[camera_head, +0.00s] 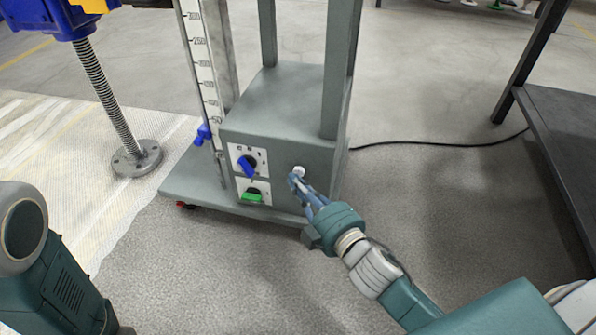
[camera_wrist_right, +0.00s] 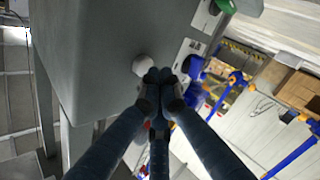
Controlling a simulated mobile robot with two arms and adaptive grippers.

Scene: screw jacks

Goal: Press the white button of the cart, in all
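The grey-green cart (camera_head: 285,105) stands in the middle of the head view. Its round white button (camera_head: 299,171) is on the front face, right of the knobs. My right gripper (camera_head: 294,180) has its fingertips at the button, covering its lower left edge. In the right wrist view the white button (camera_wrist_right: 144,65) shows just up and left of my right gripper's fingertips (camera_wrist_right: 160,77). The fingers are drawn together with nothing between them. I cannot tell whether they touch the button or whether it is pushed in. My left gripper is out of view.
A blue knob (camera_head: 248,165) and a green switch (camera_head: 252,196) sit left of the button. A screw jack (camera_head: 137,158) stands on the pale mat at left. A dark table (camera_head: 560,125) is at right. A black cable (camera_head: 440,144) crosses the floor.

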